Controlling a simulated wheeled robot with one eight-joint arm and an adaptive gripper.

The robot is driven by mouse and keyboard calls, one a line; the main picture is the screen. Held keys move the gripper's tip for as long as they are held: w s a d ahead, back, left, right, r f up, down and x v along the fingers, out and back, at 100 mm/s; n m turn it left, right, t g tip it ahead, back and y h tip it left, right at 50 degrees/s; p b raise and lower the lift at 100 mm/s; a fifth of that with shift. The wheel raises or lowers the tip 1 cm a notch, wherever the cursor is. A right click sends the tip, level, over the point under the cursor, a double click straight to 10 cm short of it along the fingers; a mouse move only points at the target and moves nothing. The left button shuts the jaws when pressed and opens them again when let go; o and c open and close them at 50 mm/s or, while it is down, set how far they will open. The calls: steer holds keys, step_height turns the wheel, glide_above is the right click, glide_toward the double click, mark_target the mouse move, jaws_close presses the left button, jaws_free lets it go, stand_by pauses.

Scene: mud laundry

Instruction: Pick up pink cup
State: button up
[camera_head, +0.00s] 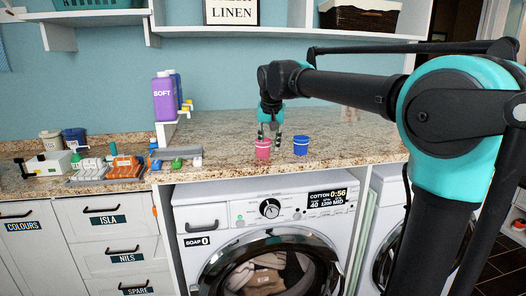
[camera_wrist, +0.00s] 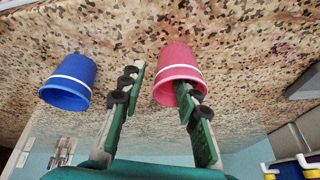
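The pink cup (camera_head: 263,149) stands upright on the granite counter above the washing machine, with a pale band near its rim. My gripper (camera_head: 270,139) points down just over it, and its fingers are apart. In the wrist view the pink cup (camera_wrist: 177,64) has its mouth towards the camera. One finger of my gripper (camera_wrist: 160,80) overlaps the cup's mouth and seems to reach into it. The other finger is outside the cup, beside its wall, with a gap visible. Whether either finger touches the cup cannot be told.
A blue cup (camera_head: 300,146) stands close to the right of the pink cup; it also shows in the wrist view (camera_wrist: 69,82). A purple bottle (camera_head: 164,98) and several small items are to the left. The counter's front edge (camera_head: 230,172) is near the cups. Counter behind is clear.

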steer(key=shift+w+f, duration=0.1)
steer(key=shift+f, duration=0.15)
steer(key=shift+c, duration=0.6)
jaws_close()
